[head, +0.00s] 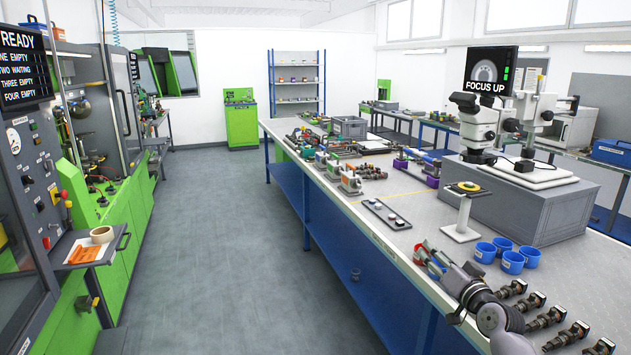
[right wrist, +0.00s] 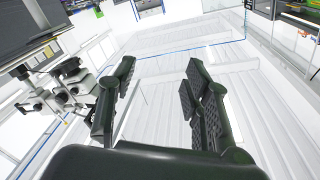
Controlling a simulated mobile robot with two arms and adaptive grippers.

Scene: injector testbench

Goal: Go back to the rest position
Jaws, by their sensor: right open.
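My right gripper (head: 452,288) is over the front right part of the long workbench (head: 400,215), with my grey arm coming in from the bottom right. In the right wrist view, the two black fingers of this gripper (right wrist: 157,90) stand apart with nothing between them. Beyond them are white, ribbed room surfaces, seen tilted. My left gripper is in neither view.
A microscope (head: 482,125) stands on a grey block (head: 550,210). Blue cups (head: 513,262) and several dark injectors (head: 545,318) are close to my right arm. A small tray (head: 386,213) lies left of them. The floor aisle (head: 235,235) is clear.

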